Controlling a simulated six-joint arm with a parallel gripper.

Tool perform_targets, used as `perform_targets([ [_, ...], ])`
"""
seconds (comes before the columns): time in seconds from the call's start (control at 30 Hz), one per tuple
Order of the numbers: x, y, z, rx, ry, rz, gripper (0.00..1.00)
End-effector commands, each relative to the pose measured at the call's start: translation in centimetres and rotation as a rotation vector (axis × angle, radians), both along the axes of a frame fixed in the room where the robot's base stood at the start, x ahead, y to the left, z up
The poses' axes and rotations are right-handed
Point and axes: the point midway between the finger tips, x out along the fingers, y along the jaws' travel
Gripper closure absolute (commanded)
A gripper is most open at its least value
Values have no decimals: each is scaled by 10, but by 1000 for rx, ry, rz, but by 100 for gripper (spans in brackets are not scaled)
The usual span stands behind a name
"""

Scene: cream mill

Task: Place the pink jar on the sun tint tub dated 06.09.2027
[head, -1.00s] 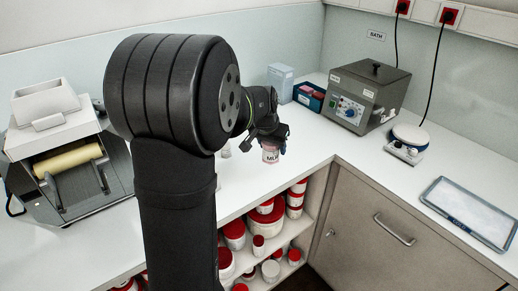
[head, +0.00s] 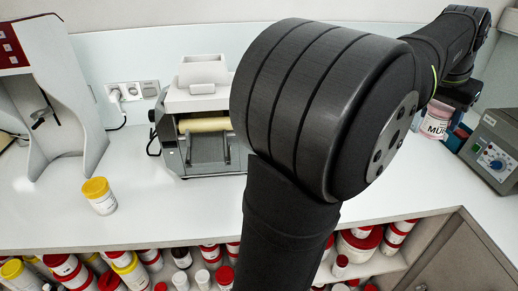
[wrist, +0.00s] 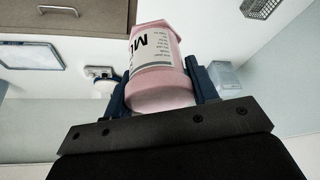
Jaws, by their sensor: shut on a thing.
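The pink jar (head: 436,122) has a white label with large dark letters beginning "MU". My gripper (wrist: 158,82) is shut on it, with one dark finger on each side, and in the wrist view the jar (wrist: 165,92) fills the middle. In the head view my gripper hangs at the far right, in front of the blue box. A white tub with a yellow lid (head: 100,196) stands alone on the counter at the left. Its label and date are too small to read, so I cannot tell whether it is the sun tint tub.
A roller mill (head: 205,125) stands at the back wall. A tall white stand (head: 55,100) is at the left, and a grey heater box (head: 492,150) at the far right. Several red- and yellow-lidded tubs fill the shelf below. The counter (head: 170,215) before the mill is clear.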

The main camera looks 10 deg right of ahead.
Motion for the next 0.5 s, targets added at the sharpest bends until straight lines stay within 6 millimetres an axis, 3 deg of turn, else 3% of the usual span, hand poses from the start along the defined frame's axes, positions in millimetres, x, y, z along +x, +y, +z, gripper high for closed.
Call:
perform_targets([
  [0.03,1,-1,21,-4,-3,-1,71],
  [0.2,1,-1,63,-2,-1,-1,71],
  [0.47,1,0,103,0,-1,0,71],
  [0.5,10,7,101,2,1,24,71],
])
